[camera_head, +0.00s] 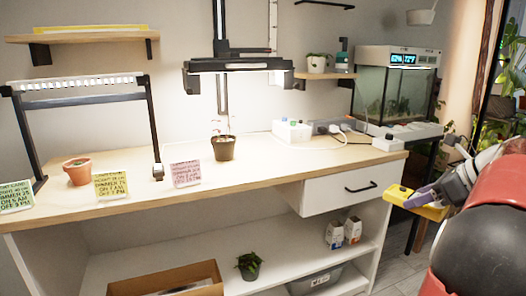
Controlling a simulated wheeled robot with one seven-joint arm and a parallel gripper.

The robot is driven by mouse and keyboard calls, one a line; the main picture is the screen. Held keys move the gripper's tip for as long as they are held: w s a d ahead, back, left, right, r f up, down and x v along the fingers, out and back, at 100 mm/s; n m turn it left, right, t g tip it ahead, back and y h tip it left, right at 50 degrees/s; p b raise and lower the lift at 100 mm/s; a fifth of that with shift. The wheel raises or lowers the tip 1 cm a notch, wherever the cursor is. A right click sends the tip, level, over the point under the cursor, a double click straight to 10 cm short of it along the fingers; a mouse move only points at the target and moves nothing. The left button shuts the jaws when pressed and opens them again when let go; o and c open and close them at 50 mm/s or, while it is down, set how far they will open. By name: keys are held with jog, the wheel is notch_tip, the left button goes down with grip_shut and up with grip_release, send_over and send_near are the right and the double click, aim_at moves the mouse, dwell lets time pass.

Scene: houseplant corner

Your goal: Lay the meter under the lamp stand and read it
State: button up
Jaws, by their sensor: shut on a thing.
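My gripper (426,198) is at the right, in front of the table's right end, with grey and purple parts showing. It is shut on a yellow block-like thing with a dark spot, which looks like the meter (405,199); its display cannot be read. The meter is off the table, apart from it. A lamp stand with black legs and a white light bar (78,84) stands at the left end of the table. A second lit black lamp (235,65) on an upright hangs over the middle. Which one the task means, I cannot tell.
The wooden tabletop (240,170) bears a terracotta pot (77,172), a dark potted plant (223,147), a pink card (185,173), a yellow card (111,185) and a green card (15,196). A power strip (335,128) and glass tank (392,90) are at the right.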

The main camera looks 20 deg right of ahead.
jog(key=w+a+f+m+h, duration=0.1)
jog(key=w+a+f, duration=0.7)
jog(key=a, duration=0.4)
jog(key=w+a+f+m+h, duration=0.1)
jog(key=w+a+f+m, duration=0.1)
jog(key=w+a+f, duration=0.6)
jog(key=w+a+f+m+h, duration=0.1)
jog(key=w+a+f, duration=0.7)
jog(key=a, duration=0.8)
jog(key=shift+w+a+f+t+h, duration=0.15)
jog(key=shift+w+a+t+h, duration=0.15)
jog(key=shift+w, duration=0.65)
